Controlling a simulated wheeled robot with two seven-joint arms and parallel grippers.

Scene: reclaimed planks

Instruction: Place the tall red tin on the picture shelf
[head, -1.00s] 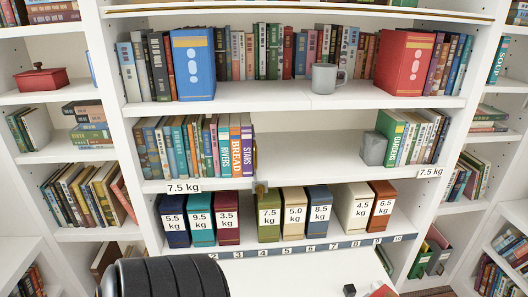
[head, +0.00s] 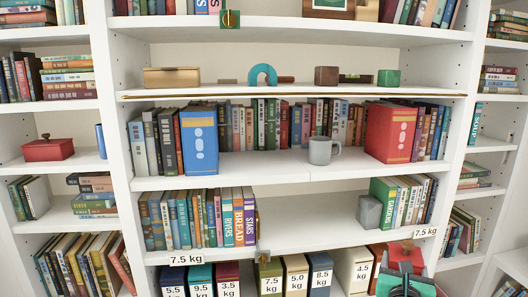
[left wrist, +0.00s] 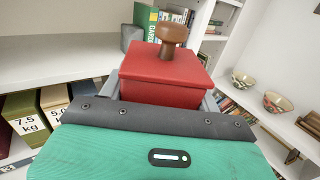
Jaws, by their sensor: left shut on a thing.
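The tall red tin with a brown knob (head: 401,252) is at the lower right of the head view. It also fills the middle of the left wrist view (left wrist: 165,75), upright. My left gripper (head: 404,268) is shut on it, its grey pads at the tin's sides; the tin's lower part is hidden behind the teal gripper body. A framed picture (head: 343,11) stands on a high shelf board (head: 280,27) at the top of the head view; its top is cut off. I cannot tell for sure that this is the picture shelf. My right gripper is not in view.
Another red tin (head: 48,149) stands on the left shelf. A middle shelf holds a wooden box (head: 172,76), a teal arch (head: 263,73) and small blocks. Below are books and a grey mug (head: 321,150). The shelf with the grey block (head: 370,212) has a clear middle stretch.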

